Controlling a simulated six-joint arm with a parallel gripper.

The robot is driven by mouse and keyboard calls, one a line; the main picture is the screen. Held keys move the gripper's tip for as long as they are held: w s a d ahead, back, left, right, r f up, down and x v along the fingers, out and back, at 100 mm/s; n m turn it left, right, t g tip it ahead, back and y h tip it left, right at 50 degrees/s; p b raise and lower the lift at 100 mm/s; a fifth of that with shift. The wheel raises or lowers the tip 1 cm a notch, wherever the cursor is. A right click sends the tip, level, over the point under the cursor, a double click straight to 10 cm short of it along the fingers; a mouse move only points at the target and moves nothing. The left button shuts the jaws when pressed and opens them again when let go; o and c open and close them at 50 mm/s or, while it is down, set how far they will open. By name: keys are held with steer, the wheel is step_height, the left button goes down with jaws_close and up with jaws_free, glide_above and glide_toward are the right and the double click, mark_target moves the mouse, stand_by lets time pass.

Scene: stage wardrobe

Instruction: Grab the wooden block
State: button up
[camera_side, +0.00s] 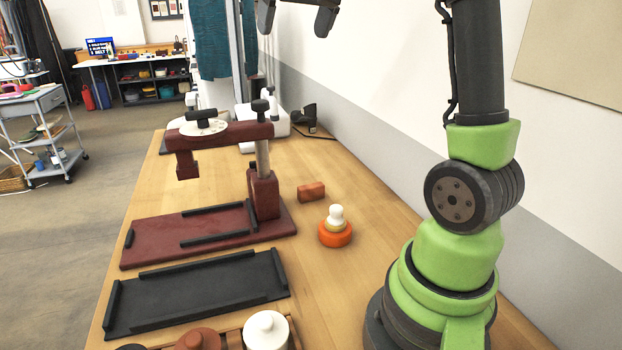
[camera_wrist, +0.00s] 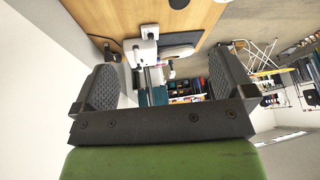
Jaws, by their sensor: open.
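A small reddish-brown wooden block (camera_side: 311,191) lies on the wooden table, just right of the post of a dark red press-like stand and behind an orange-based knob. My gripper (camera_side: 296,18) is at the top edge of the side view, partly cut off, high above the table and well apart from the block. In the wrist view my gripper (camera_wrist: 166,78) shows two dark textured fingers spread wide with nothing between them. I cannot make out the block in the wrist view.
The dark red stand (camera_side: 208,240) has an overhanging arm left of the block. The orange-based knob (camera_side: 335,234) stands close in front of it. A black tray (camera_side: 200,290) lies nearer. A white machine (camera_side: 246,146) is behind. The wall (camera_side: 400,140) runs along the right.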

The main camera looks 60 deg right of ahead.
steer(key=d+f+m+g, duration=0.1)
steer(key=d+f, duration=0.3)
steer(key=d, duration=0.7)
glide_toward(310, 184)
steer(key=shift+h, duration=0.4)
steer(key=x, duration=0.4)
steer(key=shift+w, duration=0.1)
steer(key=shift+a+x, duration=0.1)
steer(key=shift+x, duration=1.45)
steer(key=shift+a+x, duration=0.15)
steer(key=shift+x, duration=1.35)
steer(key=shift+f, duration=0.1)
steer(key=c, duration=0.9)
